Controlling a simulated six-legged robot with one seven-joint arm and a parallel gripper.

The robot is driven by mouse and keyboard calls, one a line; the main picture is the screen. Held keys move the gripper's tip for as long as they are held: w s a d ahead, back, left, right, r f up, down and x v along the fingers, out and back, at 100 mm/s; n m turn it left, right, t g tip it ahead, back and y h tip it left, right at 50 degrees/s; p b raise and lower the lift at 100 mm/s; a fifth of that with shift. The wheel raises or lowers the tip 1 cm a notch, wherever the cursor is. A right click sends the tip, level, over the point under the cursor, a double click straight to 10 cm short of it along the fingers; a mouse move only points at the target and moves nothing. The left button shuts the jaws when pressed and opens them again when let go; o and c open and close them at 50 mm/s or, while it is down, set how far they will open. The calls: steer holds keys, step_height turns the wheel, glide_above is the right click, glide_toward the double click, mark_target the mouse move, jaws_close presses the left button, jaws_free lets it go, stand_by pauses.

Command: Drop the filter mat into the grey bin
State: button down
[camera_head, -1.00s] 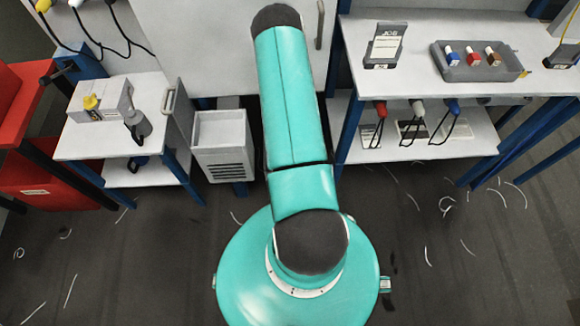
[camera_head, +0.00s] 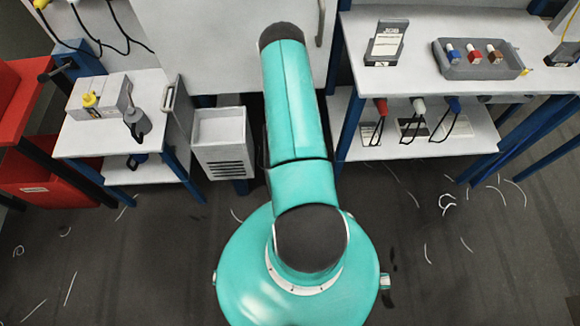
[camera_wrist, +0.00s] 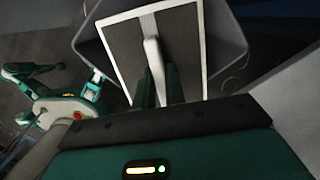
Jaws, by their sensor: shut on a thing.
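The filter mat (camera_wrist: 186,40), a dark grey panel with a pale frame and a pale bar down its middle, is in the wrist view. My gripper (camera_wrist: 159,70) is shut on it at the bar, and the fingers hide part of the panel. A wide grey bin (camera_wrist: 228,37) shows behind and around the mat; its inside is mostly hidden by the mat. In the head view an open-topped grey bin (camera_head: 222,140) with a slotted front stands left of my arm; I cannot tell if it is the same one. My gripper and the mat are out of sight there.
A white shelf table (camera_head: 75,140) stands left of the slotted bin, with a red bin (camera_head: 45,185) beyond it. A white cabinet (camera_head: 225,50) is behind my arm. At right a bench (camera_head: 425,75) holds a grey tray (camera_head: 485,70). The floor has scattered pale strands.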

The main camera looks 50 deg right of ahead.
steer(key=c, duration=1.4)
jaws_free()
steer(key=shift+o, duration=0.2)
steer(key=r, duration=0.4)
steer(key=shift+s+a, duration=0.2)
steer(key=s+a+r, duration=0.9)
steer(key=a, duration=0.1)
steer(key=shift+a, duration=0.1)
